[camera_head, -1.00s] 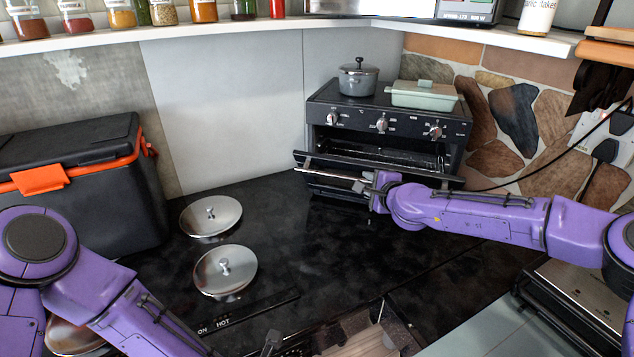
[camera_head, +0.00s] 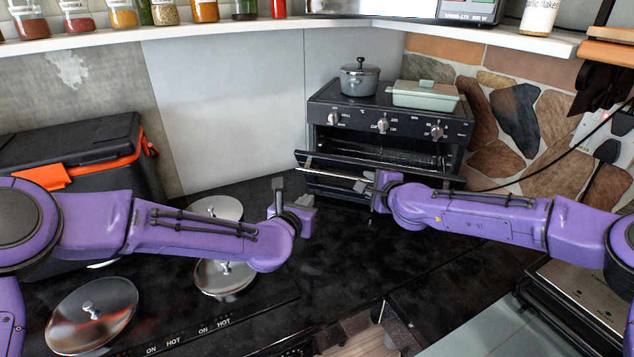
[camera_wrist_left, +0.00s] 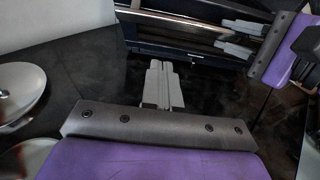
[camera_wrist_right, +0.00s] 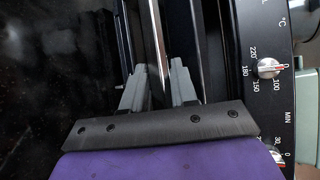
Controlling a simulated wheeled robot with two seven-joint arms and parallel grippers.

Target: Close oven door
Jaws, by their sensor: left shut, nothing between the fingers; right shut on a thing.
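The black toaster oven (camera_head: 455,125) stands at the back of the counter with its door (camera_head: 335,178) partly open, tilted out at the front. The metal handle bar runs along the door's upper edge. My right gripper (camera_head: 362,182) is shut on the door handle (camera_wrist_right: 155,25); in the right wrist view the bar passes between its fingers. My left gripper (camera_head: 278,188) is shut and empty, left of the oven door and apart from it. In the left wrist view its fingers (camera_wrist_left: 161,68) are together, with the door and my right gripper (camera_wrist_left: 242,36) beyond.
A grey pot (camera_head: 359,78) and a pale green lidded dish (camera_head: 424,95) stand on the oven. A black and orange cooler (camera_head: 75,145) stands at the left. The dark counter before the oven is clear.

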